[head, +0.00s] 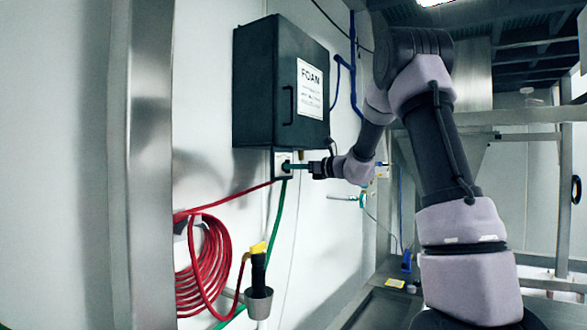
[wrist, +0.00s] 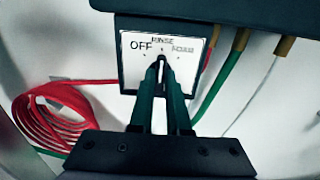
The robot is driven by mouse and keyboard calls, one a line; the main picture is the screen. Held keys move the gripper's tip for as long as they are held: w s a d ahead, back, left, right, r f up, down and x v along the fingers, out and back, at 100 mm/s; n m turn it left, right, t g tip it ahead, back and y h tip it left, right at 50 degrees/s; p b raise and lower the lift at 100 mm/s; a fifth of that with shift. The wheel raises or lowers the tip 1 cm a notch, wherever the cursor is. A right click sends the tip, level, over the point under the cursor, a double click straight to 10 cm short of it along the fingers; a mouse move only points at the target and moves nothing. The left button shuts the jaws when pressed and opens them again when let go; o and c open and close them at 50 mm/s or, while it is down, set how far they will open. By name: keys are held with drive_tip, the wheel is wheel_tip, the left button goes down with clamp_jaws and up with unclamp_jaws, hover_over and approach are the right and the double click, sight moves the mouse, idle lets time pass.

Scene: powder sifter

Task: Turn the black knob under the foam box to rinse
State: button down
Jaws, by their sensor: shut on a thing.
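The dark foam box (head: 265,85), with a white FOAM label, hangs on the wall in the head view. Its underside (wrist: 230,10) shows at the top of the wrist view. Below it is a white dial plate (wrist: 135,60) marked OFF at left, RINSE at top and a blurred word at right. The black knob (wrist: 162,62) is at the plate's middle, mostly hidden between my fingers; the part that shows looks roughly upright, towards RINSE. My gripper (wrist: 162,75) is shut on the knob. In the head view my gripper (head: 291,168) reaches the plate (head: 278,158) from the right.
A coiled red hose (head: 205,265) hangs on the wall at lower left and also shows in the wrist view (wrist: 45,120). A green hose (wrist: 225,75) runs down right of the plate. A metal cup (head: 258,303) is below. A steel post (head: 150,160) stands at left.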

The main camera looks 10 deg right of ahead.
drive_tip(key=c, duration=0.9)
unclamp_jaws()
drive_tip(key=shift+s+d, duration=0.1)
drive_tip(key=v, duration=1)
drive_tip(key=shift+s+d, duration=0.2)
